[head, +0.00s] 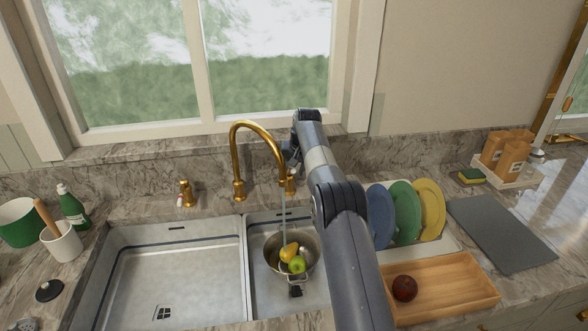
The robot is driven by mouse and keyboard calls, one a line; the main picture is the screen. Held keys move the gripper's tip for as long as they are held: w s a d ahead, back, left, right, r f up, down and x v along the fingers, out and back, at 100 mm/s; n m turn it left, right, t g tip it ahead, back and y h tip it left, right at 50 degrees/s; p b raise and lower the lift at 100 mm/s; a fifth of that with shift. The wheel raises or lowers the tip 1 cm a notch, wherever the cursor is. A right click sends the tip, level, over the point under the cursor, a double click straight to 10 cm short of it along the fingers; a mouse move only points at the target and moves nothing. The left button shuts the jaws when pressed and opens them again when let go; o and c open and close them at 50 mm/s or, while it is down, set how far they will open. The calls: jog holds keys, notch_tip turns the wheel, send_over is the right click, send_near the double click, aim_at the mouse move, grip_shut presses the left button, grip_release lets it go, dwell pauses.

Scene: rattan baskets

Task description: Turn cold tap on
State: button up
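A gold tap (236,150) with a tall arched spout stands behind the sink. A thin pale stream, which looks like water, drops below the spout into a metal bowl (271,256). One gold handle (186,192) stands at the left, with a small white-and-red mark on it. Another gold handle (291,181) stands at the right, close behind the spout end. My arm reaches in from the bottom right, and its wrist bends down beside the right handle. My gripper (289,160) is at or just above that handle, mostly hidden by the spout and my arm; contact and finger opening are unclear.
The bowl in the right basin holds a yellow fruit (289,250) and a green apple (297,265). The left basin (170,265) is empty. Coloured plates (403,212) and a wooden tray (455,292) with a dark red fruit stand right of my arm. A window (200,55) is behind.

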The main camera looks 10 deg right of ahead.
jog(key=shift+r, duration=0.1)
jog(key=v, duration=1)
jog(key=shift+s+r, duration=0.2)
jog(key=shift+r, duration=0.1)
jog(key=shift+d, duration=0.1)
